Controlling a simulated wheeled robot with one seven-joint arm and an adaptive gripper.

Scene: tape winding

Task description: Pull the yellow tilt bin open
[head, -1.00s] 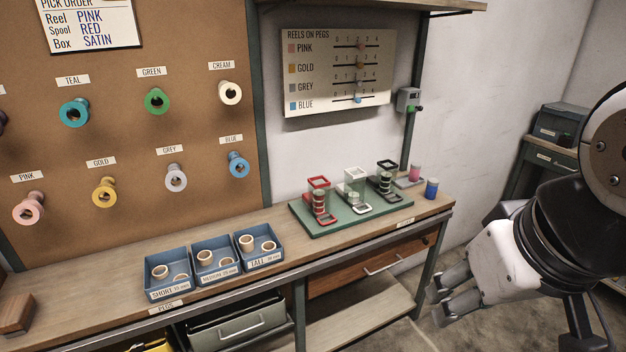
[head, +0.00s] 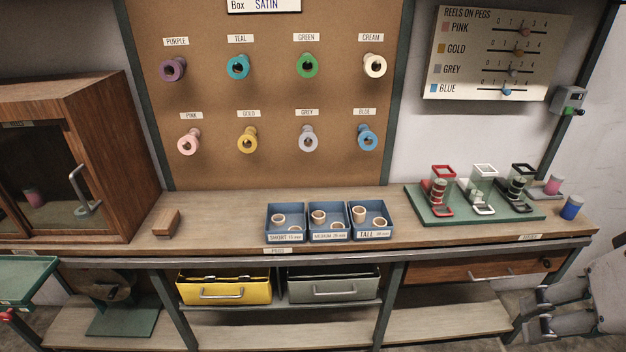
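The yellow tilt bin (head: 224,291) hangs under the workbench, left of the middle. It has a silver bar handle (head: 222,293) across its front. A narrow dark strip shows along its top edge; its inside is mostly hidden. My gripper (head: 543,312) is at the lower right edge of the head view, well to the right of the bin and touching nothing I can see. Its two fingers point left with a gap between them, and it is empty.
A grey bin (head: 333,287) hangs right beside the yellow one. Bench legs (head: 389,305) and a lower shelf (head: 285,331) frame the bins. A wooden drawer (head: 480,268) is at the right. A green stand (head: 125,318) is on the left. Blue trays (head: 328,236) sit above.

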